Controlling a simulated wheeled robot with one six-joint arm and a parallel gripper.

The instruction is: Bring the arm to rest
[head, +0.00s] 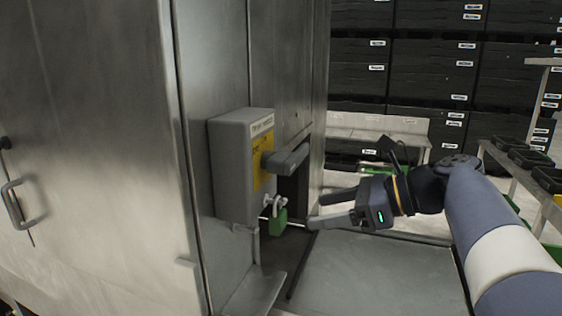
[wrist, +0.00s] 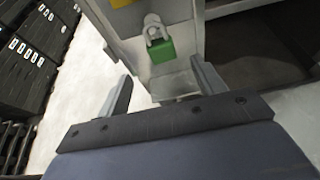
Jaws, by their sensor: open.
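My gripper (head: 316,212) is open and empty in the head view, at the end of my arm, which reaches in from the right. Its fingertips point left toward a green padlock (head: 278,222) and stop a little short of it. The padlock hangs by its shackle from the lower right of a grey switch box (head: 230,170) with a yellow label and a grey handle (head: 288,158). In the wrist view the padlock (wrist: 161,50) shows ahead, above the gap between the two fingers (wrist: 165,88), with nothing between them.
A steel washer cabinet (head: 100,150) fills the left. Stacks of black crates (head: 420,75) stand behind. A bench (head: 520,185) with black trays is at the right. A grey flat panel (head: 375,275) lies below my gripper. The space around my gripper looks free.

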